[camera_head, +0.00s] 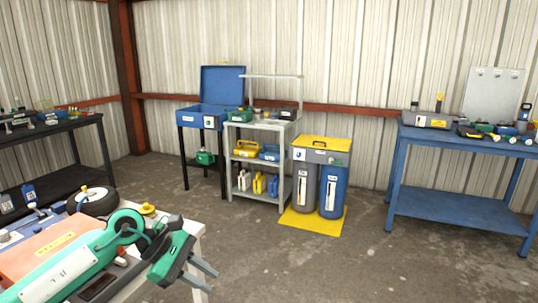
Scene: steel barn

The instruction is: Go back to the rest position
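My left arm comes in from the lower left, green and dark grey. Its gripper (203,275) hangs beyond the right edge of a light-topped table (192,236). Its two grey fingers are apart, and nothing shows between them. The arm covers part of that table and of the things on it. My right gripper is not in view.
The near table holds an orange-red case (45,250), a black wheel (98,203) and small items. A dark bench (60,180), blue sink (203,115), grey shelf cart (262,161), two-bin station (321,152) and blue workbench (455,205) stand farther off. The central floor is clear.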

